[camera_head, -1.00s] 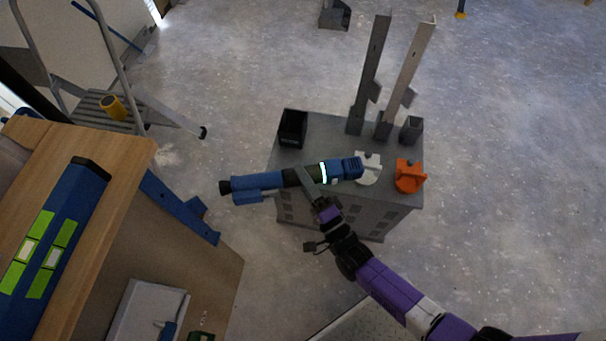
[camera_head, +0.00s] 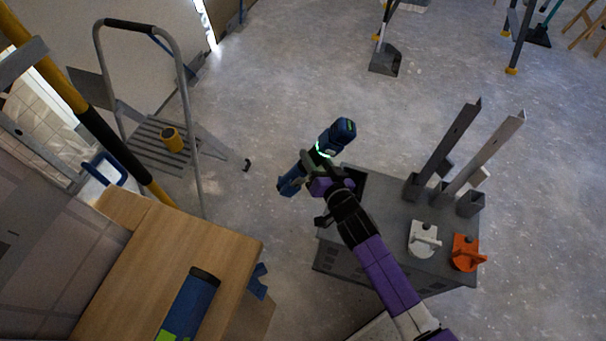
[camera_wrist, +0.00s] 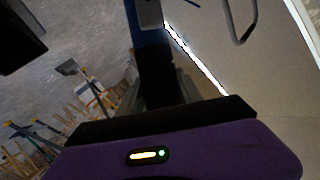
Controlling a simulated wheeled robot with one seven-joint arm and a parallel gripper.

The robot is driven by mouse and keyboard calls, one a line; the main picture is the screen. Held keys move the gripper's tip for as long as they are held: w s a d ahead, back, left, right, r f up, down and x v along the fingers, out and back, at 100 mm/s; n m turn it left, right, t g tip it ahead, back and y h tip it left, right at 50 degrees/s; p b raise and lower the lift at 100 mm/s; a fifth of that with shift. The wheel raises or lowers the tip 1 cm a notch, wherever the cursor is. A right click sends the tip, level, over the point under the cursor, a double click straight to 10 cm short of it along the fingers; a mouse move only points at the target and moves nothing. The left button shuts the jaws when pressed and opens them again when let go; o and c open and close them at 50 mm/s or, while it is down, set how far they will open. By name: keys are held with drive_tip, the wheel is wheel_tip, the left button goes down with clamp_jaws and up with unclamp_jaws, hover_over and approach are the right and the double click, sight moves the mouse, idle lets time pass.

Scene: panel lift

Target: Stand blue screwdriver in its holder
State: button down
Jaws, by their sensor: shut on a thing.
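The blue screwdriver (camera_head: 335,136) is a thick, blue power tool with black parts and a glowing pale-green ring. My gripper (camera_head: 318,170) is shut around its middle and holds it in the air, tilted, at the left of the grey cabinet (camera_head: 385,245). In the wrist view the screwdriver's blue and dark body (camera_wrist: 155,65) runs upward from my gripper. A black open-topped box (camera_head: 357,180) on the cabinet's back left corner is partly hidden behind my gripper. A small grey open holder (camera_head: 470,204) stands at the cabinet's right edge. I cannot tell which is the screwdriver's holder.
Two tall grey uprights (camera_head: 449,140) stand at the back of the cabinet. A white tool (camera_head: 424,240) and an orange tool (camera_head: 466,253) sit at its front. A wooden bench (camera_head: 200,255) is at lower left, with a step ladder (camera_head: 160,150) behind it.

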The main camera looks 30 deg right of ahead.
drive_tip(key=s+d+r+g+h+p, duration=0.1)
drive_tip(key=s+d+r+g+h, duration=0.2)
drive_tip(key=d, duration=0.4)
drive_tip(key=s+d+r+g+h+p, duration=0.1)
drive_tip(key=d+r+h, duration=0.1)
drive_tip(key=d+r, duration=0.35)
wheel_tip(320, 180, down, 8)
drive_tip(key=d+b, duration=0.1)
drive_tip(key=b, duration=0.3)
drive_tip(key=shift+r+n+b, duration=0.15)
drive_tip(key=shift+n+b, duration=0.15)
drive_tip(key=shift+b, duration=0.1)
drive_tip(key=shift+w+d, duration=0.1)
drive_tip(key=shift+f+b, duration=2.85)
drive_tip(key=shift+b, duration=0.3)
idle(2.3)
